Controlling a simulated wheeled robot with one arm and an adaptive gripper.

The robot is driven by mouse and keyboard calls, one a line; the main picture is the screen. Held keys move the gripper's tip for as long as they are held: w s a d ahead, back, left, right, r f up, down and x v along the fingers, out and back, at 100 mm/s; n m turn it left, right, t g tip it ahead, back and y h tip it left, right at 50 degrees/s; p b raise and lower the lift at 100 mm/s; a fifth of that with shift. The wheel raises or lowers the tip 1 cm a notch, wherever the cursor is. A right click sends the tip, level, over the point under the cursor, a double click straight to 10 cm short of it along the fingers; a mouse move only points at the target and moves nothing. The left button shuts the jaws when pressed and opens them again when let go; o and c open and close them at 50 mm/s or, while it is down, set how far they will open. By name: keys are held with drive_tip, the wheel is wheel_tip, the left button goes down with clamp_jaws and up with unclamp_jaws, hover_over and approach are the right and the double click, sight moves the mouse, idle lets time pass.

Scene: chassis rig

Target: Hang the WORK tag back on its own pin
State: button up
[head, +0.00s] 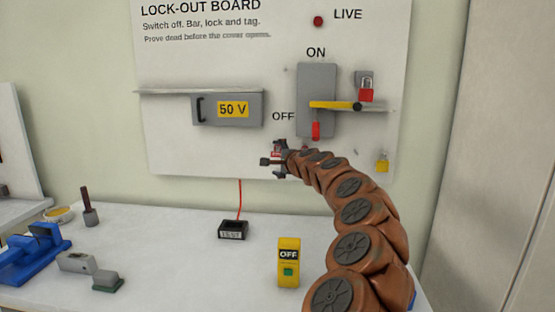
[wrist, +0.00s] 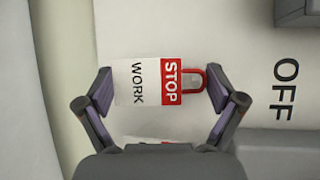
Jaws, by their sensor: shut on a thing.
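The WORK tag (wrist: 138,83) is a white card with a red STOP band and a red loop, turned sideways in the wrist view. My gripper (wrist: 160,92) is shut on it, one finger at each end, the right finger by the loop. In the head view my gripper (head: 277,155) is in front of the lock-out board's lower middle, left of the switch, and mostly hides the tag. The tag's own pin cannot be made out in either view. Whether the tag touches the board cannot be told.
A black TEST box (head: 233,230) and a yellow OFF unit (head: 289,262) stand on the bench.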

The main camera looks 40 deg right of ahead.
idle(0.3)
drive_tip(key=o, duration=0.4)
drive_tip(key=shift+s, duration=0.15)
drive_tip(key=shift+v, duration=5.9)
